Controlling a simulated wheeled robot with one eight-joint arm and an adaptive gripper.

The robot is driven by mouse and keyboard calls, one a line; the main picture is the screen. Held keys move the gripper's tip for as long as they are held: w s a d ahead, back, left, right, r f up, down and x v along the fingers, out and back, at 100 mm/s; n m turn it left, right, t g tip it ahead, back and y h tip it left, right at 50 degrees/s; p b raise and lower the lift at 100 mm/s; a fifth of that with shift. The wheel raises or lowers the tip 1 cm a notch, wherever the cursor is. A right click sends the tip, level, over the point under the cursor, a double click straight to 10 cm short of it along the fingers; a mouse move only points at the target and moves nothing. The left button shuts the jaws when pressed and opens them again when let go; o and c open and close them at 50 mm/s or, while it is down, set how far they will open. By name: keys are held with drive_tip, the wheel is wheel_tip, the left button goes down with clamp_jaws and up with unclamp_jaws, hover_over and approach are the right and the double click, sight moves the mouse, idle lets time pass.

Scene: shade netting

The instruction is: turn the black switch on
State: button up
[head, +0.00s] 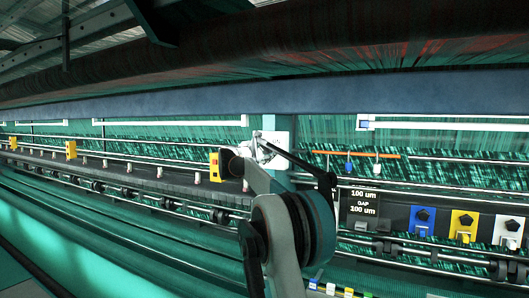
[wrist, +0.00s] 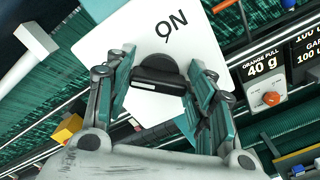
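The black switch (wrist: 158,60) is a round knob with a raised bar on a white plate (wrist: 105,40) marked "ON", seen in the wrist view. The lettering appears tilted and partly turned over in this view. My gripper (wrist: 162,72) is open, with one finger on each side of the knob. The bar's ends lie close to both fingers; I cannot tell whether they touch. In the head view my gripper (head: 258,150) is at the white plate (head: 282,124), and the black switch is hidden or too small to make out.
An orange knob (wrist: 271,99) beside an "orange pull 40 g" label (wrist: 264,66) sits right of the plate in the wrist view. In the head view, blue (head: 422,222), yellow (head: 464,226) and white (head: 508,232) panels stand at the right. A yellow block (head: 214,167) is left of my gripper.

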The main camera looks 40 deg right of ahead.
drive_tip(key=shift+m, duration=0.3)
drive_tip(key=m, duration=0.3)
drive_tip(key=shift+m+p, duration=0.3)
drive_tip(key=shift+p, duration=0.05)
drive_tip(key=m, duration=0.4)
drive_tip(key=shift+s+f+m, duration=0.1)
drive_tip(key=shift+f+m, duration=0.1)
drive_tip(key=shift+m, duration=0.1)
drive_tip(key=m, duration=0.4)
drive_tip(key=shift+f+m+p, duration=0.15)
drive_tip(key=shift+m+p, duration=0.15)
drive_tip(key=m, duration=0.4)
drive_tip(key=shift+f+m, duration=0.1)
drive_tip(key=shift+m, duration=0.2)
drive_tip(key=o, duration=1.1)
drive_tip(key=shift+c, duration=0.2)
drive_tip(key=shift+a, duration=0.1)
